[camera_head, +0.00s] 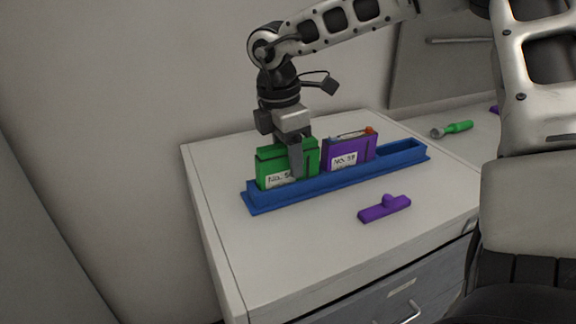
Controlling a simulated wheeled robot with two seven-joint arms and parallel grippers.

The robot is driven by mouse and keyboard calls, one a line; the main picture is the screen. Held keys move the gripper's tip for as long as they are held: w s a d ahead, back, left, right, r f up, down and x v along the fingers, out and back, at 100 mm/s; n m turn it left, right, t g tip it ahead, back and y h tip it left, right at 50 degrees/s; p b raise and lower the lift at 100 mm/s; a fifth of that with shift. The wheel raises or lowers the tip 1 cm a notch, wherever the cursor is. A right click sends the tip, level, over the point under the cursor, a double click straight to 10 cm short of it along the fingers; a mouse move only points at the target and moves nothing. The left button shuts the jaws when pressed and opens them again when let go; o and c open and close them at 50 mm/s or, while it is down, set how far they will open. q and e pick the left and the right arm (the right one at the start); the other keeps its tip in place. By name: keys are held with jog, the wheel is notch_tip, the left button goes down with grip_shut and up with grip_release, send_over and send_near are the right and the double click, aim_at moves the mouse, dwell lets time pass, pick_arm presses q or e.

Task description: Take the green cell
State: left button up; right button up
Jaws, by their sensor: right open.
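The green cell (270,168) stands upright in the left part of a blue tray (345,182) on the white cabinet. It has a white label on its front. My right gripper (297,165) points down at the green cell's right end, with a finger in front of the cell's face. It is open; its other finger is hidden, and I cannot tell whether it touches the cell. A purple cell (350,150) with a white label stands in the tray to the right of the green one. My left gripper is not in view.
A purple piece with a knob (385,208) lies on the white cabinet top (300,250) in front of the tray. The tray's right slot is empty. A green flashlight-like object (455,128) lies on the surface at the right. A wall stands behind.

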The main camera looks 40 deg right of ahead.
jog(key=shift+f, duration=0.4)
grip_shut()
jog(key=shift+r, duration=0.1)
